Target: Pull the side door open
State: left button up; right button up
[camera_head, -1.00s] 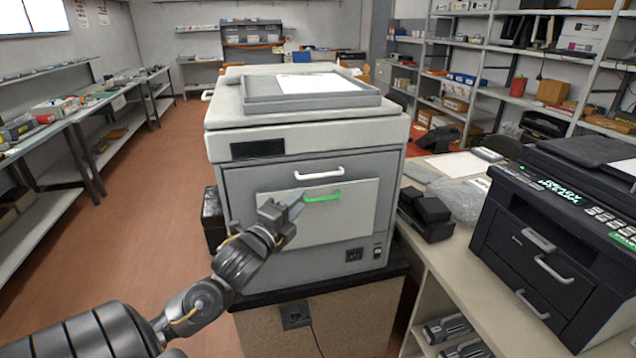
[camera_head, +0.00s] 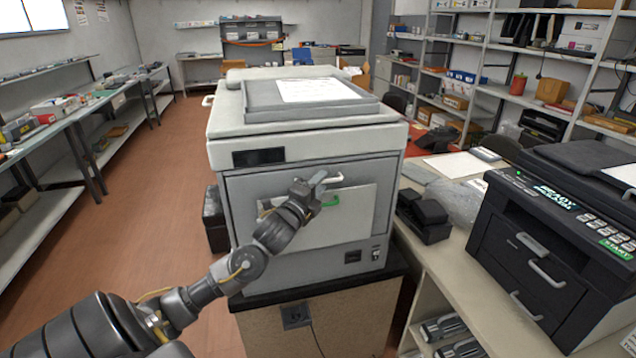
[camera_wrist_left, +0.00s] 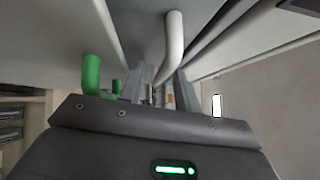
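A large grey copier (camera_head: 300,132) stands on a cabinet. Its front has a grey door panel (camera_head: 240,190) with a white handle (camera_head: 334,179) near the top. A smaller pale panel (camera_head: 352,215) with a green handle (camera_head: 332,201) lies just below; which one is the side door is not marked. Both panels look shut. My left gripper (camera_head: 322,184) is at the white handle and partly hides both handles. In the left wrist view, the fingers (camera_wrist_left: 160,88) are apart, with the white handle (camera_wrist_left: 174,38) reaching between them; the green handle (camera_wrist_left: 92,74) is left of them. My right gripper is not in view.
A black printer (camera_head: 550,240) and a small black device (camera_head: 424,216) stand on the counter at right. A dark box (camera_head: 214,220) is beside the copier's left side. The floor (camera_head: 160,210) to the left is clear. Shelving stands at the back right.

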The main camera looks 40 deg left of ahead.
pick_arm(q)
jog(key=shift+c, duration=0.3)
grip_shut()
